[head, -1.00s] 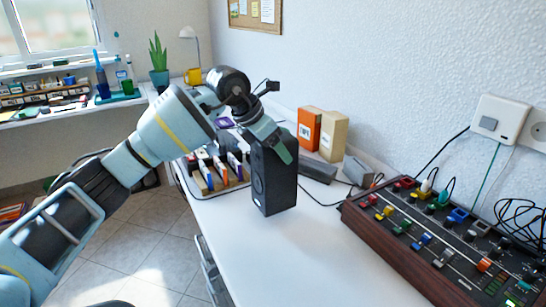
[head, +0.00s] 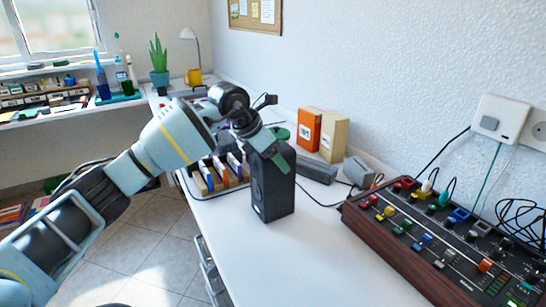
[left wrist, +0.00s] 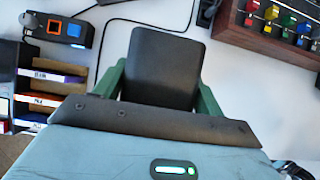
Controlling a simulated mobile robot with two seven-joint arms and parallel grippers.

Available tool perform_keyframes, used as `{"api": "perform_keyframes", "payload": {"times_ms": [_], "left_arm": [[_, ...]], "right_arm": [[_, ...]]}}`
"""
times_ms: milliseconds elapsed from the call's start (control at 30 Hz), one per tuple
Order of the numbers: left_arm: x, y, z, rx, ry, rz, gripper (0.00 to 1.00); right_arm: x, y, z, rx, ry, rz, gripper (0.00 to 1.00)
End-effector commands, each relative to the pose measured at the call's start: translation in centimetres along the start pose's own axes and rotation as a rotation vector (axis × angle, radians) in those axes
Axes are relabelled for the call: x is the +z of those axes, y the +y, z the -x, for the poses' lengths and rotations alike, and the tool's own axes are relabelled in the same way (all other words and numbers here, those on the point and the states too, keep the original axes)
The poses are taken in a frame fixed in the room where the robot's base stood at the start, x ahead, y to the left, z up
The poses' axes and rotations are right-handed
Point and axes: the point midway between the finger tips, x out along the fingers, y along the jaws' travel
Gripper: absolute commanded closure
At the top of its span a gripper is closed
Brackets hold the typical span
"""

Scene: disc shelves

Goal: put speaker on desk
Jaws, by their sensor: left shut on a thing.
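The black speaker (head: 272,192) is upright on or just above the white desk (head: 309,245); whether its base touches the desk is hard to tell. My left gripper (head: 278,152) is shut on its upper part from above. In the left wrist view the speaker's top (left wrist: 162,68) lies between the two green fingers (left wrist: 160,90). The far finger is mostly hidden by the speaker in the head view. My right gripper is not in view.
A mixer with wooden sides (head: 445,245) stands to the right. Orange (head: 308,130) and tan (head: 333,137) boxes stand by the wall. A disc rack (head: 222,174) is left of the speaker. The desk's front stretch is clear.

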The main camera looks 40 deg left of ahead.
Motion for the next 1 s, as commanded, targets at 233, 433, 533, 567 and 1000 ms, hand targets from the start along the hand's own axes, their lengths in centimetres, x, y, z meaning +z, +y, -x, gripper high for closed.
{"api": "perform_keyframes", "payload": {"times_ms": [233,433,533,567,1000], "left_arm": [[-0.1,0.0,-0.1,0.0,0.0,0.0,0.12],[-0.1,0.0,-0.1,0.0,0.0,0.0,0.08],[0.0,0.0,-0.1,0.0,0.0,0.0,0.08],[0.0,0.0,0.0,0.0,0.0,0.0,0.08],[0.1,0.1,6.8,0.003,-0.003,-0.001,0.08]], "right_arm": [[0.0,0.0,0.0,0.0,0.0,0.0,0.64],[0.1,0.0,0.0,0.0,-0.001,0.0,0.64],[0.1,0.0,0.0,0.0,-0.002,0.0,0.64],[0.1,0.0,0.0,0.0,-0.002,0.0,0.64],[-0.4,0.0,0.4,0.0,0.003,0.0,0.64]]}}
